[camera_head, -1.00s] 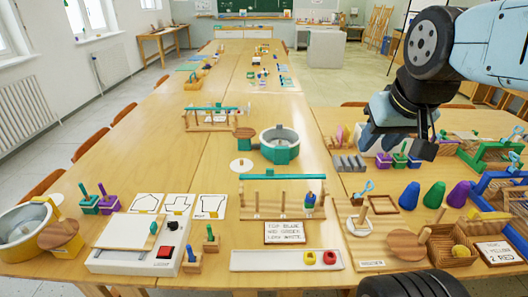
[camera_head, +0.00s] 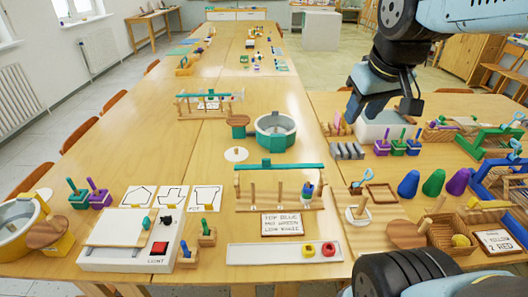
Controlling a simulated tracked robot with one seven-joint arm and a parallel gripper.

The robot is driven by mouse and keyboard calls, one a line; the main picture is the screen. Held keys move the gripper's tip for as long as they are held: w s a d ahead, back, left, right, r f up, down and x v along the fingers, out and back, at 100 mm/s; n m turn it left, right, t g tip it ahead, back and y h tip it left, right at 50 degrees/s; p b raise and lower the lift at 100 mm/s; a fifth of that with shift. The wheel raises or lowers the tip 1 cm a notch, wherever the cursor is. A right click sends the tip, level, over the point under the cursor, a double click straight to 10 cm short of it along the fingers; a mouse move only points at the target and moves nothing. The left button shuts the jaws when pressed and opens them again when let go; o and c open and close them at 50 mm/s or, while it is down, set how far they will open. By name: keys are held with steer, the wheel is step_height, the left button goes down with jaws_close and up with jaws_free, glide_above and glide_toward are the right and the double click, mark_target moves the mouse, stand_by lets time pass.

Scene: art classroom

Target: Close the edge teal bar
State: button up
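A teal bar (camera_head: 280,167) lies level across the top of a wooden peg rack (camera_head: 275,205) near the table's front. A second rack with a teal bar (camera_head: 205,95) stands farther back. My gripper (camera_head: 382,115) is up at the right, beyond and right of the near rack. Its dark fingers are apart with nothing visible between them, and it is clear of both bars.
A teal round basin (camera_head: 276,131) stands between the two racks. Grey ridged blocks (camera_head: 346,151) and coloured peg stacks (camera_head: 398,146) are below my gripper. Blue, green and purple cones (camera_head: 433,182) stand right. A white tray (camera_head: 285,257) and sign (camera_head: 282,225) lie before the near rack.

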steer(key=w+a+f+n+g, duration=0.1)
steer(key=w+a+f+n, duration=0.1)
steer(key=w+a+n, duration=0.3)
steer(key=w+a+f+n+g, duration=0.1)
steer(key=w+a+f+n, duration=0.15)
steer(key=w, duration=0.45)
steer(key=n+g, duration=0.3)
steer(key=n, duration=0.5)
glide_above(266, 159)
step_height(266, 159, down, 9)
step_height(266, 159, down, 14)
steer(key=shift+w+f, duration=0.1)
jaws_close()
